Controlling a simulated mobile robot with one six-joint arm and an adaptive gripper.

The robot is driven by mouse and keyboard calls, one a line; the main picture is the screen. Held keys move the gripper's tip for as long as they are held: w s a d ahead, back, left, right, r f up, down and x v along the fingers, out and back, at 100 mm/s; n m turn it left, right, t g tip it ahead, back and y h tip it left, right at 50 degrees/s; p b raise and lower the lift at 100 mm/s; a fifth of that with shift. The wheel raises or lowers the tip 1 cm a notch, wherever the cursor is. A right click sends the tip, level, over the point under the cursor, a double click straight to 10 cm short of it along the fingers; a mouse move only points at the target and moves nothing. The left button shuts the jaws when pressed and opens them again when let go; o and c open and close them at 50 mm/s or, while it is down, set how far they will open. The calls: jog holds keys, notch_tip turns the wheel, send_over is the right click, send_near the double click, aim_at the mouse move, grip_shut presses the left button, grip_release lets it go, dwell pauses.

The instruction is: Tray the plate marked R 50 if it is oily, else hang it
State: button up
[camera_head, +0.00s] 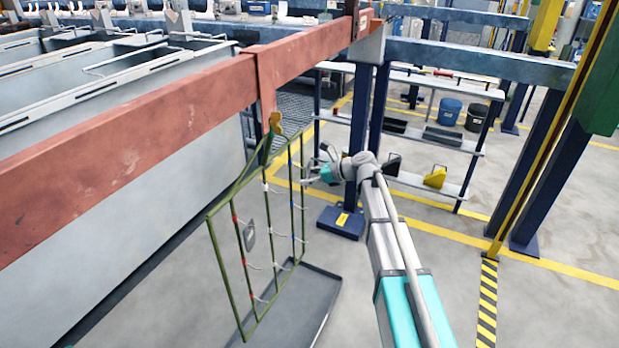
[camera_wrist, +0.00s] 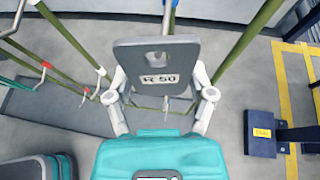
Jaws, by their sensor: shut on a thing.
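A grey plate with a hole near its top and a label reading R 50 (camera_wrist: 157,60) is in the wrist view. My gripper (camera_wrist: 160,85) is shut on it, with a finger at each side edge. Its visible face looks matt, with no clear oily sheen. In the head view my gripper (camera_head: 325,173) is just right of a green rack (camera_head: 213,240) with red, white and blue marked hooks. Another grey plate (camera_head: 250,236) hangs on that rack. A dark tray (camera_head: 318,305) lies on the floor under it. The held plate is not clear in the head view.
A red-brown beam (camera_head: 140,110) runs above the rack, beside grey tanks (camera_head: 75,180). A blue post with a base (camera_head: 341,222) stands close behind my gripper. Shelves beyond hold a yellow bin (camera_head: 435,178). The floor on the right is mostly clear.

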jog(key=shift+w+a, duration=0.1)
jog(key=shift+a, duration=0.2)
dwell(0.4)
jog(key=shift+w+a+f+b, duration=0.25)
jog(key=shift+a+f+b, duration=0.4)
dwell(1.0)
dwell(0.4)
jog(key=o, duration=1.2)
jog(key=shift+d+r, duration=0.1)
jog(key=shift+d+r+p, duration=0.2)
jog(key=shift+r+p, duration=0.1)
jog(key=shift+p, duration=0.15)
jog(key=s+d, duration=0.1)
jog(key=d, duration=0.2)
jog(key=s+d, duration=0.2)
jog(key=d, duration=0.2)
jog(key=s+d+r+p, duration=0.1)
jog(key=d, duration=0.3)
jog(key=shift+s+d+r, duration=0.1)
jog(key=shift+s, duration=0.15)
jog(key=shift+s, duration=0.1)
